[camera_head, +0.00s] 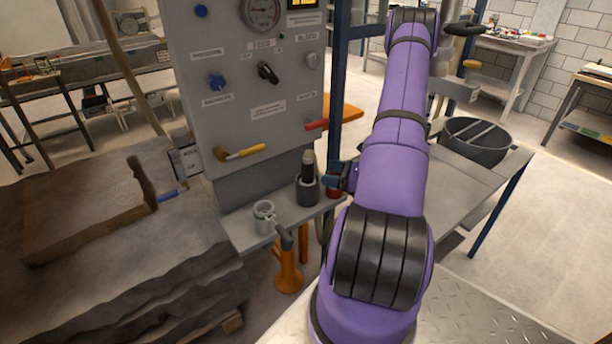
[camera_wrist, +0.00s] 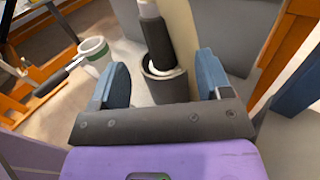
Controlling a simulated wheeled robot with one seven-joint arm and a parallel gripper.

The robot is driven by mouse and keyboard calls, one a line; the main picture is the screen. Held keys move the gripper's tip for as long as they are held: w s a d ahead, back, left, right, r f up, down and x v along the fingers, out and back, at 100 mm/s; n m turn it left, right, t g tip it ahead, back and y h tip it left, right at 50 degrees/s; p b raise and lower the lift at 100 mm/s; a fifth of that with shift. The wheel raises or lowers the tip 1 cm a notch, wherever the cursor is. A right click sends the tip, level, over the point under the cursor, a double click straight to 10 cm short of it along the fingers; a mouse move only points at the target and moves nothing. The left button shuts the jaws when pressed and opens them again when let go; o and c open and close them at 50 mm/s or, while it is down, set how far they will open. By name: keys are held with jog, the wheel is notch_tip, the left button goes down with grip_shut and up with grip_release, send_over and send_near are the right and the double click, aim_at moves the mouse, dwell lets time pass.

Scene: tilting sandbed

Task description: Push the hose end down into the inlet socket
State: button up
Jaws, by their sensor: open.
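The hose end (camera_head: 308,168), a dark sleeve with a pale upper part, stands roughly upright at the mouth of the dark grey inlet socket (camera_head: 307,191) on the metal shelf. In the wrist view the hose end (camera_wrist: 157,42) enters the socket (camera_wrist: 165,91) off-centre. A pale crescent shows inside the rim; how deep the end sits is hidden. My gripper (camera_head: 338,179) is just right of the socket in the head view. In the wrist view my gripper (camera_wrist: 161,66) has its blue fingers apart on either side of the hose end and socket, with gaps to both.
The control panel (camera_head: 262,110) rises behind, with a yellow-handled lever (camera_head: 245,152) and a red lever (camera_head: 317,124). A blue post (camera_head: 336,90) stands close by.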

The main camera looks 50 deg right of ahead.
aim_at(308, 168)
jog(key=shift+x, duration=3.75)
jog(key=c, duration=1.2)
jog(key=shift+r, duration=0.15)
